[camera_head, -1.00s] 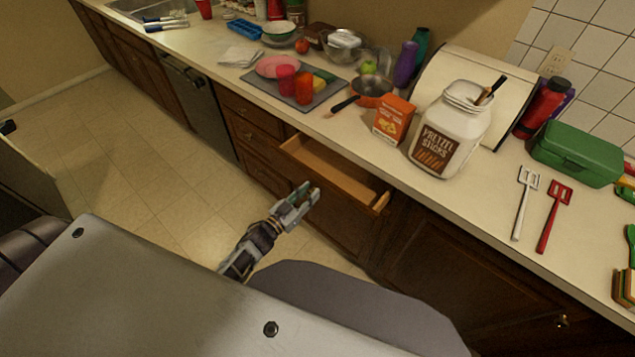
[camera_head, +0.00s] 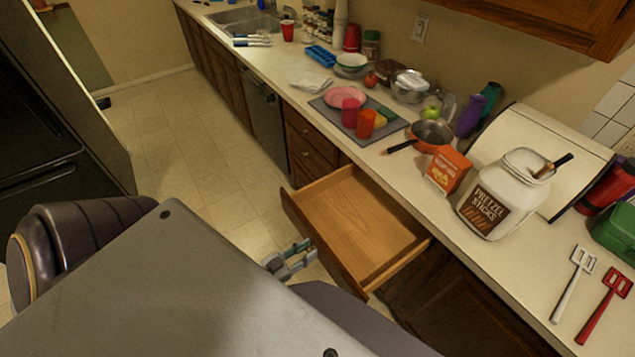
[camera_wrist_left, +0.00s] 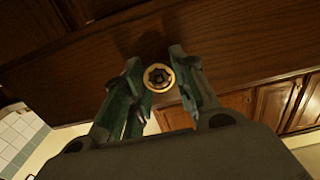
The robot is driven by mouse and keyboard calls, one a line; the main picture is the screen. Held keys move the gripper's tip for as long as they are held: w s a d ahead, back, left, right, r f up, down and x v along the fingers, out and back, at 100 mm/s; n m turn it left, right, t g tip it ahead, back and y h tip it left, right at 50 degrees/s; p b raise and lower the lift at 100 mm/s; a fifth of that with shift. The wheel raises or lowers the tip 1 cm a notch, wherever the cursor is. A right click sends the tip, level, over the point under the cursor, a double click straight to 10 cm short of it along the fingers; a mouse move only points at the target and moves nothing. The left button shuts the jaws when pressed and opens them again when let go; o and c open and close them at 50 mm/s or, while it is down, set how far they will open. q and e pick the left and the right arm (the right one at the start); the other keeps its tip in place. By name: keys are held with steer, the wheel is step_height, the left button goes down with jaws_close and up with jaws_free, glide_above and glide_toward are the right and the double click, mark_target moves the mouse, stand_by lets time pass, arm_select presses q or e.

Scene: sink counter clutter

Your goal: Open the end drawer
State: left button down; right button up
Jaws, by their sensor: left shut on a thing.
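The end drawer (camera_head: 357,222) is pulled well out from the counter, and its empty wooden inside shows in the head view. My left gripper (camera_head: 302,252) is at the outer face of the drawer front. In the left wrist view the fingers (camera_wrist_left: 162,98) stand on either side of a round brass knob (camera_wrist_left: 158,77) on the dark wooden drawer front (camera_wrist_left: 225,55), and they are shut on it. In the head view the knob is hidden. My right gripper is not in view.
The counter above carries a pretzel jar (camera_head: 490,207), an orange box (camera_head: 447,170), a pan (camera_head: 431,133) and a grey tray (camera_head: 385,129) with cups. Other shut drawers (camera_head: 309,147) lie to the left. Open floor (camera_head: 190,150) lies in front of the cabinets.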

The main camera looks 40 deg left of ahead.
arm_select(q)
steer(key=shift+s+a, duration=0.25)
steer(key=shift+s, duration=0.35)
steer(key=c, duration=1.1)
jaws_free()
steer(key=shift+c, duration=0.2)
steer(key=v, duration=1.2)
